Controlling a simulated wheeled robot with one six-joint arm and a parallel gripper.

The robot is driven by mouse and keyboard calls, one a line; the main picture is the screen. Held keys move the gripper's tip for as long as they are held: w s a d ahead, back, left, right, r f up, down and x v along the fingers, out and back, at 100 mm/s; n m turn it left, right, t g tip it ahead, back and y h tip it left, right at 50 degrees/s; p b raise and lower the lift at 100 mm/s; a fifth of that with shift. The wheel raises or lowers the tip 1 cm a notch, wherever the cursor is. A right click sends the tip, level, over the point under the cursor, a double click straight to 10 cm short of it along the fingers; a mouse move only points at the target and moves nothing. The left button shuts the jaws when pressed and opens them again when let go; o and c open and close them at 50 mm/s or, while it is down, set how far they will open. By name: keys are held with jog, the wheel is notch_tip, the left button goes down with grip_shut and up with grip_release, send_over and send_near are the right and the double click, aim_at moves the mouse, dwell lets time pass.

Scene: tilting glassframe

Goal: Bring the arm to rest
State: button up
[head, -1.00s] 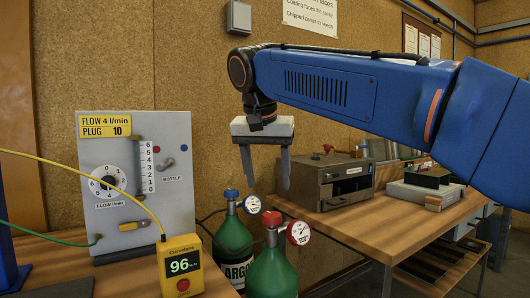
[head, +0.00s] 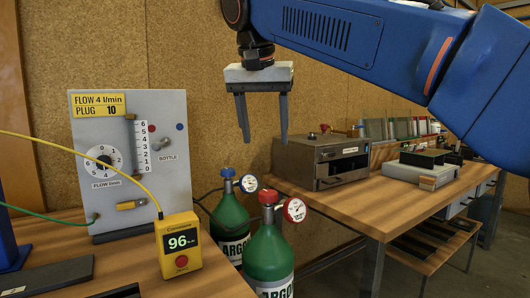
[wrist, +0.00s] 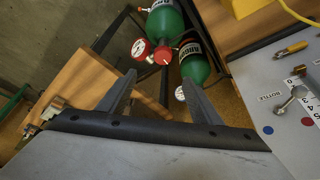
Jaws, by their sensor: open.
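My gripper (head: 265,138) hangs from my blue arm in the upper middle of the head view, fingers pointing down. Its two grey fingers are spread apart with nothing between them. It is above the two argon cylinders and apart from everything around it. In the wrist view my gripper (wrist: 165,85) also shows open and empty, with the cylinders and floor beyond the fingertips.
A flow panel (head: 135,190) and a yellow meter (head: 179,243) reading 96 stand on the left bench. Two green argon cylinders (head: 230,218) (head: 268,258) stand between the benches. A grey oven-like box (head: 308,165) sits on the right bench (head: 335,205).

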jog(key=s+d+f+n, duration=0.1)
jog(key=s+d+f, duration=0.2)
jog(key=d+f, duration=0.6)
jog(key=s+d+f+n, duration=0.1)
jog(key=s+d+f, duration=0.3)
jog(key=d+f, duration=0.5)
jog(key=s+d+f, duration=0.4)
jog(key=s+f, duration=0.1)
jog(key=f, duration=0.2)
jog(key=s+d+f, duration=0.4)
jog(key=s+f, duration=0.1)
jog(key=f, duration=0.3)
jog(key=s+d+f+y, duration=0.1)
jog(key=s+d+f, duration=0.3)
jog(key=f, duration=0.4)
jog(key=shift+s+d+f, duration=0.2)
jog(key=shift+s+d, duration=0.2)
jog(key=shift+s, duration=0.15)
